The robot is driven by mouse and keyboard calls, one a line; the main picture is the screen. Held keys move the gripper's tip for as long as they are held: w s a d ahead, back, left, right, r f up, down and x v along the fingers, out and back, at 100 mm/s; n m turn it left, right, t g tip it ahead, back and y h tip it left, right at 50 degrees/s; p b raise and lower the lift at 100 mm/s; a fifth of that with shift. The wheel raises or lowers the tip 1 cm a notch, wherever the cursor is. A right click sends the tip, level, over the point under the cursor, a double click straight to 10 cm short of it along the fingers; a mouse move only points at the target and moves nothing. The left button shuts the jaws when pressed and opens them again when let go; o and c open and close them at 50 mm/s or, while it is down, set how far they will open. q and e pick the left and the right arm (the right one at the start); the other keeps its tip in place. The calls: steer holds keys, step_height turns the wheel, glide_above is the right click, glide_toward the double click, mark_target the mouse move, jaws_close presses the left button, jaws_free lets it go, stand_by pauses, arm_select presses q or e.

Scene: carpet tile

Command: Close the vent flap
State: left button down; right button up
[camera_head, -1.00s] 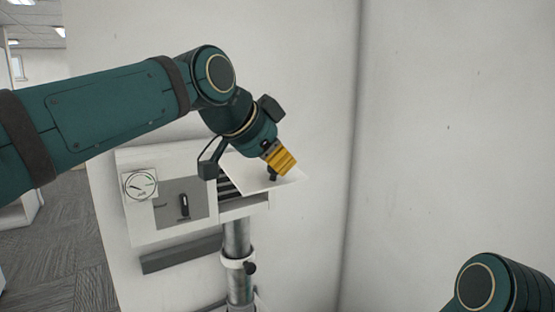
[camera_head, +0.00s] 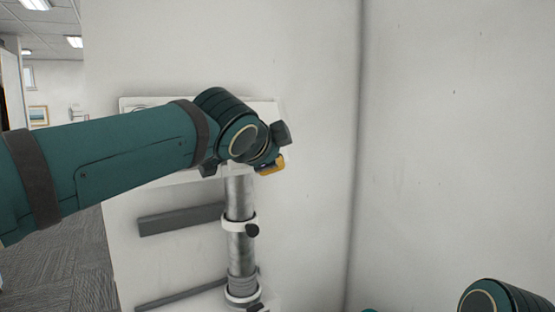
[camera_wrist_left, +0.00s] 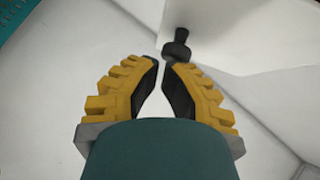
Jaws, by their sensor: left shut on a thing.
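My left gripper (camera_head: 272,165), with yellow fingers, is at the lower right of the white vent panel (camera_head: 272,105) in the head view. My forearm and wrist hide most of the panel and the vent flap there. In the left wrist view, the left gripper (camera_wrist_left: 164,68) has its fingertips at a dark knob (camera_wrist_left: 177,48) and is shut on it. The knob stands on the white flap (camera_wrist_left: 235,35), at the top right of that view. The flap's exact angle cannot be told. My right gripper is not in view.
A metal pipe (camera_head: 240,240) with white collars runs down below the panel. Grey bars (camera_head: 180,220) are on the white wall to its left.

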arm_select(q)
steer(key=shift+w+a+f, duration=0.6)
steer(key=shift+w+f, duration=0.15)
steer(key=shift+w, duration=0.1)
steer(key=shift+w+a+f, duration=0.55)
steer(key=shift+w+f, duration=0.15)
steer(key=shift+w, duration=0.1)
steer(key=shift+w+a+f, duration=0.1)
